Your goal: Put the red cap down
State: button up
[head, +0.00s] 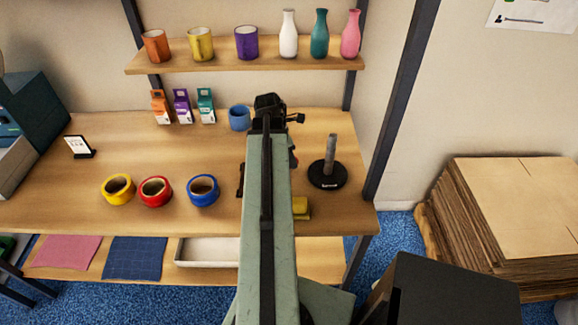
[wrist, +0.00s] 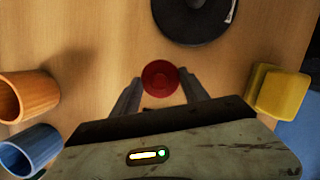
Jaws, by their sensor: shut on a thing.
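The red cap (wrist: 160,76), a small round disc, is between the two fingertips of my gripper (wrist: 161,88) in the wrist view. My gripper is shut on it. I cannot tell from this view whether the cap touches the table or hangs just above it. In the head view my arm hides the cap and the fingers.
On the wooden table (head: 100,150), a black stand with a grey post (head: 328,175) is close by. A yellow block (head: 300,208), an orange cup (wrist: 30,95) and a blue cup (head: 239,118) are also near. Tape rolls (head: 155,191) lie left; bare wood surrounds the cap.

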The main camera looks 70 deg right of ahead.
notch_tip(320, 180, down, 4)
jog(key=b, duration=0.3)
jog(key=shift+r, duration=0.3)
jog(key=o, duration=1.3)
jog(key=shift+f, duration=0.1)
jog(key=p+v, duration=1.1)
jog(key=v, duration=0.1)
jog(key=shift+p, duration=0.4)
